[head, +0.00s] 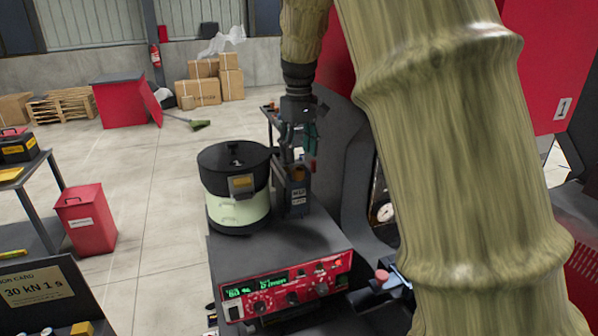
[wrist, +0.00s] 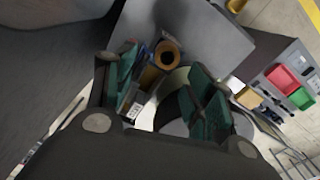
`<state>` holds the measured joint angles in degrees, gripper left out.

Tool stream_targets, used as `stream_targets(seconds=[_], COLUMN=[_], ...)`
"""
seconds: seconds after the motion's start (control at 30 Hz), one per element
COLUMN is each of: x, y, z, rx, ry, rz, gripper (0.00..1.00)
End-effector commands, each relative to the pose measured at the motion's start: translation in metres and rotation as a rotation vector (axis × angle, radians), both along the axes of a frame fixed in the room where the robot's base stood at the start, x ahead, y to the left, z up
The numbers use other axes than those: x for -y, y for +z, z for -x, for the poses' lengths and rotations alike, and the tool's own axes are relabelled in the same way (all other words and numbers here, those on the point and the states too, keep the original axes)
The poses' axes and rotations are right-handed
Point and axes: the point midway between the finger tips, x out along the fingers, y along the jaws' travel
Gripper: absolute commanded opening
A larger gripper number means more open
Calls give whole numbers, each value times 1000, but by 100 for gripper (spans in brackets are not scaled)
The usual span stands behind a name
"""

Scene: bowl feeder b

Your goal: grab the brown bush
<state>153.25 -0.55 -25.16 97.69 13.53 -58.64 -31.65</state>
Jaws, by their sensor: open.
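In the head view my gripper (head: 300,142) points down above a dark labelled box (head: 297,196) beside the bowl feeder.
The feeder (head: 233,212), with a black lid and pale green base, stands close left of the gripper. A red control unit (head: 287,283) is at the bench front. A red machine (head: 548,70) stands right.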

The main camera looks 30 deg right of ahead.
Motion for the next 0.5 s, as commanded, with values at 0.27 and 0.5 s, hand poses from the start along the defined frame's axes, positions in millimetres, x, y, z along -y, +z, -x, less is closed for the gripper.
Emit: stream_targets(seconds=[0.27, 0.5], x=[-6, -6], y=[-22, -47], z=[8, 9], rx=[-5, -3], ry=[0, 0], rz=[0, 0], gripper=[54, 54])
